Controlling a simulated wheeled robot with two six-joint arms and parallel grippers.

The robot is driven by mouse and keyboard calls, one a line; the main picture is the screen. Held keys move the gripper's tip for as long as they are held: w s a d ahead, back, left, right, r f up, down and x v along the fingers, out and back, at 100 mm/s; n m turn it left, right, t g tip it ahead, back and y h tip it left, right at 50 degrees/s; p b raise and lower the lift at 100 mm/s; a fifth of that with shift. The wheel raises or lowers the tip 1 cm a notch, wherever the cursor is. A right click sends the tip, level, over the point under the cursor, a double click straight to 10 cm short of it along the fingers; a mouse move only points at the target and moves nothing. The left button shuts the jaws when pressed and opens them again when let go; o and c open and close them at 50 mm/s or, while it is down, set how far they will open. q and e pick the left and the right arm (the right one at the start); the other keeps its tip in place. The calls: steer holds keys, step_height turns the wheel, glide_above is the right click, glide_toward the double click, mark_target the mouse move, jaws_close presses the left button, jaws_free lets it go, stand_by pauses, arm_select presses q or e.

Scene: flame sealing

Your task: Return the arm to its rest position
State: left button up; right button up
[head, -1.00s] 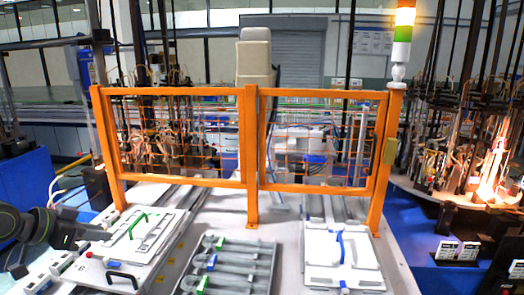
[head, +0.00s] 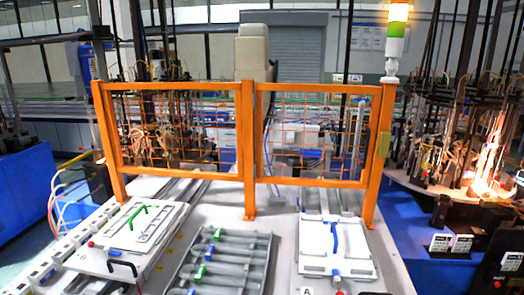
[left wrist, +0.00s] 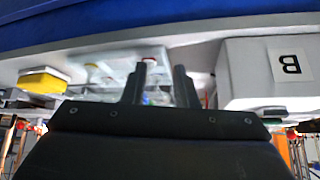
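My left gripper (left wrist: 160,72) shows in the left wrist view, with its two dark fingers apart and nothing seen between them. Behind the fingers are a pale tray-like surface with blurred small items and a white box face marked with a letter B (left wrist: 290,66). Neither arm shows in the head view. My right gripper is in no view.
The head view shows an orange mesh fence (head: 249,150) across the table. In front are a white fixture with a green handle (head: 120,240), a grey slotted tray (head: 262,262) and a white fixture with a blue handle (head: 355,250). A glowing machine (head: 487,170) stands right.

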arm_select(q)
steer(key=s+d+f+n+g+y, duration=0.1)
steer(key=s+f+n+y, duration=0.15)
steer(key=s, duration=0.85)
steer(key=s+f+n+g+y, duration=0.2)
steer(key=s+f+n, duration=0.15)
steer(key=s, duration=0.65)
step_height(320, 180, down, 29)
steer(key=a+g+b, duration=0.1)
steer(key=b, duration=0.4)
steer(key=s+f+b, duration=0.2)
steer(key=s+f, duration=0.5)
steer(key=f, duration=0.4)
steer(key=s+d+f+g+b, duration=0.1)
steer(key=s+f+b, duration=0.2)
steer(key=s+f, duration=0.5)
step_height(320, 180, down, 3)
steer(key=shift+s+r+m+h, duration=0.15)
steer(key=shift+s+m+h, duration=0.1)
steer(key=shift+m+h, duration=0.1)
